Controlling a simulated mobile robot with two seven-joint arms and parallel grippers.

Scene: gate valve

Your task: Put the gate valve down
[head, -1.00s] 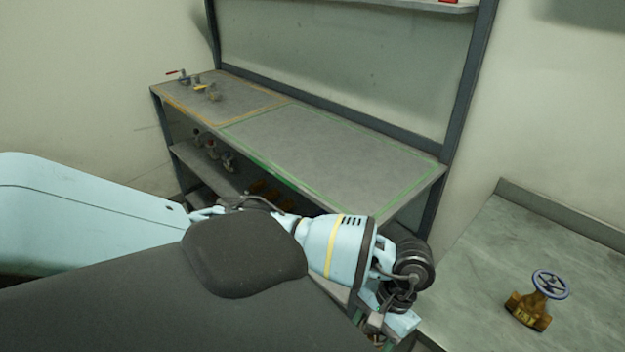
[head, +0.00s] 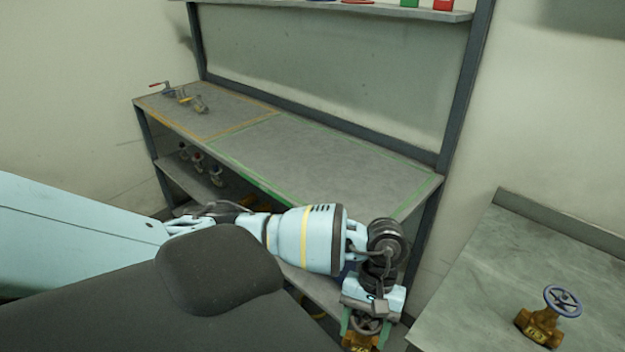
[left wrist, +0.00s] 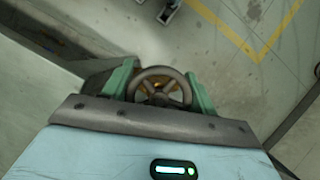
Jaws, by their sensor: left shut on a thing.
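My left gripper (head: 367,322) is at the lower middle of the head view, pointing down. It is shut on a gate valve (head: 360,342) with a brass body and a grey-brown handwheel. In the left wrist view the handwheel (left wrist: 161,84) sits between the green fingers of the gripper (left wrist: 160,92). The valve is held in the air, in front of the bench, and its lower part is cut off by the picture edge. My right gripper is not in view.
The workbench (head: 310,160) has a clear green-outlined area and an orange-outlined area with several small valves (head: 186,98). More fittings stand on its lower shelf. Another brass gate valve with a blue handwheel (head: 562,300) stands on the right counter (head: 480,275). An upper shelf (head: 330,6) holds coloured items.

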